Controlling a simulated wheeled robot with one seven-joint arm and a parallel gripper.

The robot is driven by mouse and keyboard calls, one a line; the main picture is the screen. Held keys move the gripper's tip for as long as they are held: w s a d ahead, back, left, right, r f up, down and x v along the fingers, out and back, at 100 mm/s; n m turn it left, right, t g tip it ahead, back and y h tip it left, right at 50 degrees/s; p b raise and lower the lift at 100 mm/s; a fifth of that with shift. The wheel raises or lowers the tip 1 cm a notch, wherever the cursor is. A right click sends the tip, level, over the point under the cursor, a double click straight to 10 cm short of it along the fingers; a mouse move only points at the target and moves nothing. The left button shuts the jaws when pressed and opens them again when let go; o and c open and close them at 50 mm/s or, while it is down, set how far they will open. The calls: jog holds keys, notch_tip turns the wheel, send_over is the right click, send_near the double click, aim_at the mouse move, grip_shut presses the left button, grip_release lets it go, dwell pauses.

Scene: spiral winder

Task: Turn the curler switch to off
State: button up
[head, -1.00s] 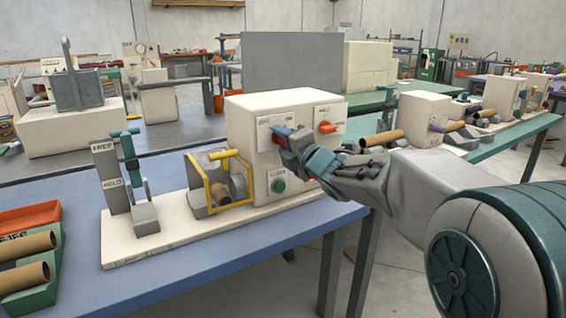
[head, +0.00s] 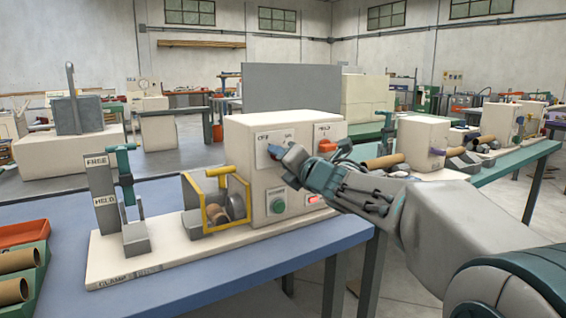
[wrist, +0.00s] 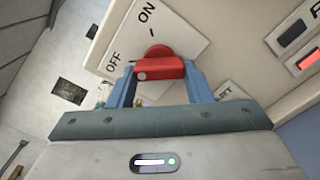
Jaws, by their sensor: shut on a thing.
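The curler switch (wrist: 160,69) is a red knob with a bar handle on a white plate (wrist: 176,28) marked OFF and ON. In the wrist view the blue fingers of my gripper (wrist: 160,84) are shut on the bar, one at each end. A pale dot shows near the bar's left end, on the OFF side; I cannot tell exactly which mark the knob points to. In the head view my gripper (head: 284,158) is at the switch plate (head: 275,138) on the cream machine box (head: 243,150) and hides the knob.
A yellow guard frame (head: 217,206) and a FREE/HELD lever (head: 124,172) stand left. The blue table (head: 210,267) is bare in front.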

jog(key=o, duration=1)
jog(key=p+v, duration=0.1)
jog(key=v, duration=1.2)
jog(key=shift+s+d+p, duration=0.25)
jog(key=shift+s+p, duration=0.05)
jog(key=shift+p, duration=0.05)
